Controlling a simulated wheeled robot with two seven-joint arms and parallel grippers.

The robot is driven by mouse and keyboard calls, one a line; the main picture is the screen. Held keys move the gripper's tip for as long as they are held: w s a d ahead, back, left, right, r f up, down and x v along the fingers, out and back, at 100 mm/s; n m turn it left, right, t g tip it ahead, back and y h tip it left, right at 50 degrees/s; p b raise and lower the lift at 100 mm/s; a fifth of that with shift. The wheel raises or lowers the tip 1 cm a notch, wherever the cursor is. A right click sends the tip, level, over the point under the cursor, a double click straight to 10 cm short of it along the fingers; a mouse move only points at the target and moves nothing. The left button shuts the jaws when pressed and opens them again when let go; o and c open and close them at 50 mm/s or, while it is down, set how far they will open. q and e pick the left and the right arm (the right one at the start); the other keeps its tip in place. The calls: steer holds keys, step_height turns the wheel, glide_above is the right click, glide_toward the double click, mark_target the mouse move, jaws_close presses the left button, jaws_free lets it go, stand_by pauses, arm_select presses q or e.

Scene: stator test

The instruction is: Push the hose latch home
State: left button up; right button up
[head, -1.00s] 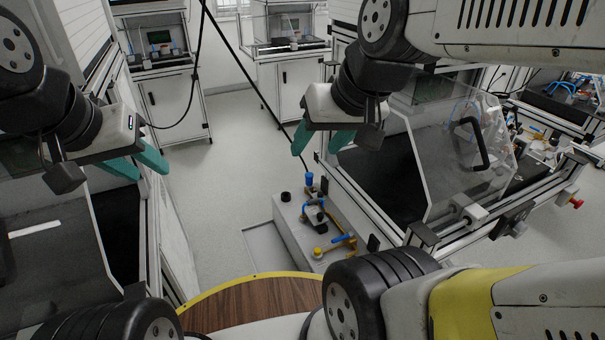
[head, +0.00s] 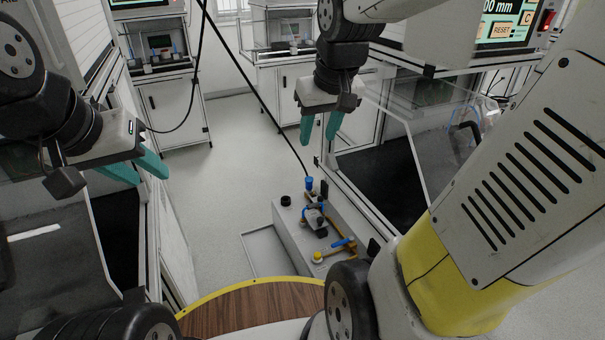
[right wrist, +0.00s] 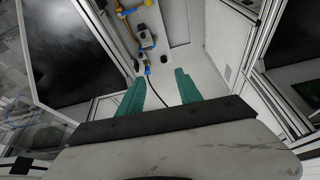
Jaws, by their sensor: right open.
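A grey box (head: 285,220) stands low between the benches with a small pipe fitting on top. A blue connector (head: 309,183) is at its far end, where the black hose (head: 268,117) comes down. A blue lever (head: 343,243) is on the yellow piping nearer me. I cannot tell which part is the latch or how it is seated. My right gripper (head: 318,140) is open and empty, above and beyond the box. In the right wrist view its fingers (right wrist: 160,76) are apart, near the fitting (right wrist: 146,42). My left gripper (head: 150,178) is open and empty at the left.
A bench with a clear guard (head: 395,130) stands right of the box, and a dark-topped bench (head: 40,265) is at the left. A round wooden top with a yellow rim (head: 245,305) is in front. The floor (head: 220,190) left of the box is clear.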

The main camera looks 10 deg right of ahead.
steer(key=w+d+f+n+g+h, duration=0.15)
steer(key=w+d+f, duration=0.25)
steer(key=w+f, duration=0.7)
steer(key=g, duration=0.3)
glide_above(320, 198)
steer(key=shift+n+y, duration=0.45)
step_height(320, 198, down, 15)
steer(key=shift+d+f, duration=0.1)
steer(key=shift+f, duration=0.1)
step_height(320, 198, down, 8)
steer(key=shift+r, duration=0.1)
jaws_close()
steer(key=shift+w, duration=0.15)
